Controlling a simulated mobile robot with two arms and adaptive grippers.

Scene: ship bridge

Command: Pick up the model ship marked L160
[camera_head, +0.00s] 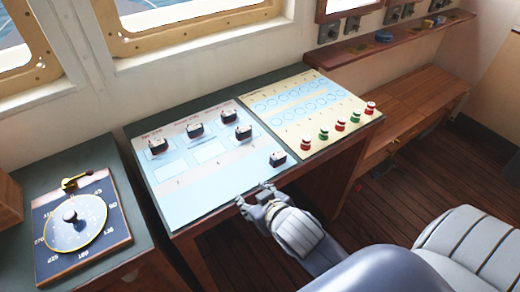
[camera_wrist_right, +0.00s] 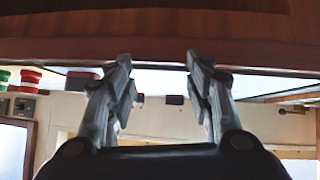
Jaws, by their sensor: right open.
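Several small model ships with dark hulls stand on the light blue chart board. One is at the left (camera_head: 158,146), one left of centre (camera_head: 195,130), one at the back (camera_head: 229,116), one below it (camera_head: 243,133), and one near the front right edge (camera_head: 278,159). Their markings are too small to read, so I cannot tell which is L160. My right gripper (camera_head: 255,196) is open and empty at the board's front edge, left of and in front of the front-right ship. In the right wrist view its spread fingers (camera_wrist_right: 158,65) hold nothing. My left gripper is out of view.
Red and green pieces (camera_head: 340,126) stand on the cream board (camera_head: 300,92) to the right. A compass-like dial panel (camera_head: 110,238) lies on the left console. A grey padded seat (camera_head: 472,240) is at the lower right. The table edge is close to my right gripper.

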